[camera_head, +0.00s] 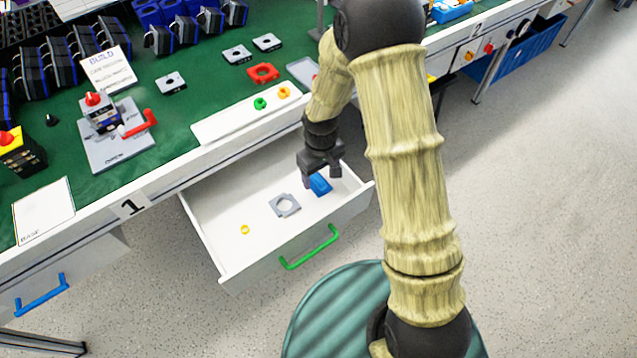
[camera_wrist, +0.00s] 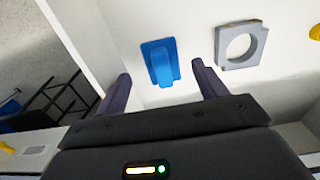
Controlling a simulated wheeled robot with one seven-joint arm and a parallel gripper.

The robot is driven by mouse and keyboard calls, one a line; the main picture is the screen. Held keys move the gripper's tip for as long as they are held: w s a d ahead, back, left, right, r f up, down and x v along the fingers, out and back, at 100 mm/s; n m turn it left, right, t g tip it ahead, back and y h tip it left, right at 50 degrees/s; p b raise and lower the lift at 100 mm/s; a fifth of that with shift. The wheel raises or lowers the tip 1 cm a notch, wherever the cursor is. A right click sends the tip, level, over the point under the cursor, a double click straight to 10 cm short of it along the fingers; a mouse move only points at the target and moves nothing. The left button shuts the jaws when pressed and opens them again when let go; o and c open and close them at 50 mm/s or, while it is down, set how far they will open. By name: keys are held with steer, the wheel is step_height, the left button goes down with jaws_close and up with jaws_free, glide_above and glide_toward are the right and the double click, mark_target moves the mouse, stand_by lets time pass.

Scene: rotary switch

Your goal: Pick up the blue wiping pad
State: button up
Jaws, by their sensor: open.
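The blue wiping pad (camera_head: 320,184) lies on the floor of the open white drawer (camera_head: 240,262), near its right end. In the wrist view the pad (camera_wrist: 160,62) is a flat blue piece with a raised blue grip on top. My gripper (camera_head: 322,183) is over the drawer, at the pad in the head view. In the wrist view my gripper (camera_wrist: 158,85) is open, its two dark fingers apart. The pad shows between and beyond the fingertips, with nothing held. The gap in height between fingertips and pad is hard to judge.
A grey square plate with a round hole (camera_head: 285,205) lies beside the pad, and a small yellow ring (camera_head: 245,230) lies farther left. The drawer walls rise close around my gripper. The green-topped workbench (camera_head: 185,130) stands behind, and the drawer has a green handle (camera_head: 310,248).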

mark_target(320, 180)
step_height(320, 180, down, 3)
steer(key=shift+s+a+f, duration=0.1)
steer(key=shift+f, duration=0.1)
stand_by(0.4)
steer(key=c, duration=1.1)
steer(key=shift+c, duration=0.2)
steer(key=shift+r, duration=0.2)
step_height(320, 180, up, 10)
steer(key=shift+f+p, duration=0.1)
steer(key=shift+p, duration=0.8)
